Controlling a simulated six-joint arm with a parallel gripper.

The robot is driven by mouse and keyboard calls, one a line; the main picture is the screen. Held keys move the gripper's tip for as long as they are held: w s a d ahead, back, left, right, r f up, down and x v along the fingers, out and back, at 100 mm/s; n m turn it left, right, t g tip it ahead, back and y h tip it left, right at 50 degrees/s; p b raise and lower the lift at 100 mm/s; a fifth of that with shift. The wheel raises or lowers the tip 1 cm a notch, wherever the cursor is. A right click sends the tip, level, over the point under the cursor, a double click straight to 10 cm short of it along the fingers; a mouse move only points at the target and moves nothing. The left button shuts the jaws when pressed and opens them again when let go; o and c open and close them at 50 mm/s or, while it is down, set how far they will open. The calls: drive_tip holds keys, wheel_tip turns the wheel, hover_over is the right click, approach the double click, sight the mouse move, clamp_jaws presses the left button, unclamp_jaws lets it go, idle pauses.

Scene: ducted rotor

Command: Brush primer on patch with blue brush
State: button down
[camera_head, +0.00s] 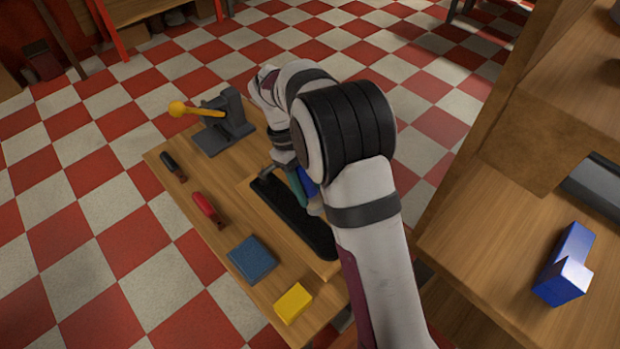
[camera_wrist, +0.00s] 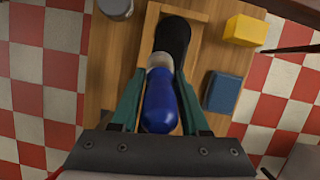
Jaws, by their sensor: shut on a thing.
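My gripper (camera_wrist: 158,92) has green fingers on both sides of the blue brush (camera_wrist: 158,108) and is shut on its handle. The brush's pale ferrule (camera_wrist: 160,62) points away from the wrist, toward a long black patch (camera_wrist: 176,36) in a wooden frame. The bristles cannot be told from the black patch, so contact is unclear. In the head view my gripper (camera_head: 299,188) is over the black patch (camera_head: 312,226), and my arm hides part of the patch and most of the brush. A grey cylinder, perhaps a can (camera_wrist: 116,8), shows in the wrist view.
On the wooden table are a grey stand with a yellow-knobbed lever (camera_head: 225,125), a black-handled tool (camera_head: 171,164), a red-handled brush (camera_head: 205,207), a blue block (camera_head: 252,260) and a yellow block (camera_head: 293,304). A shelf at right holds a shiny blue block (camera_head: 566,268).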

drive_tip(key=shift+f, duration=1.95)
drive_tip(key=shift+w+a+f, duration=0.1)
drive_tip(key=shift+f, duration=0.05)
drive_tip(key=shift+w+a+r, duration=0.35)
drive_tip(key=shift+w+a, duration=3.35)
drive_tip(key=shift+a, duration=0.05)
drive_tip(key=shift+s+d+r, duration=0.1)
drive_tip(key=shift+s+d, duration=0.45)
drive_tip(key=shift+d, duration=0.1)
drive_tip(key=shift+s+d, duration=2.95)
drive_tip(key=shift+s, duration=0.05)
drive_tip(key=shift+s+d, duration=0.25)
drive_tip(key=shift+s, duration=0.05)
drive_tip(key=shift+a, duration=0.25)
drive_tip(key=shift+w+a, duration=3.6)
drive_tip(key=shift+w, duration=0.1)
drive_tip(key=shift+s+d, duration=3.8)
drive_tip(key=shift+s, duration=0.05)
drive_tip(key=shift+w+f, duration=0.1)
drive_tip(key=shift+f, duration=0.1)
drive_tip(key=shift+r, duration=3.4)
